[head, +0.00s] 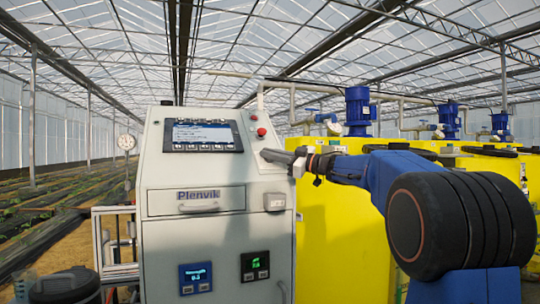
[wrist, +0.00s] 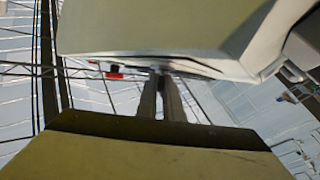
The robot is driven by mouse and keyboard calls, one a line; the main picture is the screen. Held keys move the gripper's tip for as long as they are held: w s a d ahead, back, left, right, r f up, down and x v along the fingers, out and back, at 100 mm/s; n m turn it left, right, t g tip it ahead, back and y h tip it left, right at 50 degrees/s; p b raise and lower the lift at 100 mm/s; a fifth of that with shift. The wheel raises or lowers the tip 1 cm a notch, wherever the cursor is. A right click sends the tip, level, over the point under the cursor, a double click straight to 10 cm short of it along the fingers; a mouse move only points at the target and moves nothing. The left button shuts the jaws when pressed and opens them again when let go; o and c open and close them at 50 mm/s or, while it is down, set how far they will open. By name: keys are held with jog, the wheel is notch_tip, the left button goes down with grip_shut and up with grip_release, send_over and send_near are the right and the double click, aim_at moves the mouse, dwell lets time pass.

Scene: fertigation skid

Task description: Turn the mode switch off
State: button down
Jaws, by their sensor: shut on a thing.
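The mode switch itself is not clearly visible; the fingertips cover the spot on the grey cabinet (head: 160,240) where they meet its sloped upper face. My gripper (head: 267,155) reaches in from the right, its fingers close together at the cabinet's right edge, below a red push button (head: 261,131). In the wrist view, the two narrow fingers (wrist: 160,76) come together against the cabinet (wrist: 150,30). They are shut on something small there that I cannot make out. A red part (wrist: 115,75) shows left of the fingertips. The switch's position cannot be read.
The cabinet carries a screen (head: 204,135), a drawer front labelled Plenvik (head: 210,200), a small grey box (head: 275,202) and two displays (head: 196,278) (head: 255,265). Yellow tanks (head: 340,240) with blue motors (head: 358,110) stand behind my arm. Planted rows lie at left.

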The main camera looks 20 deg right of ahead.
dwell(0.4)
jog(key=c, duration=1.9)
grip_release()
jog(key=v, duration=1.7)
jog(key=shift+d, duration=0.2)
jog(key=shift+s, duration=0.1)
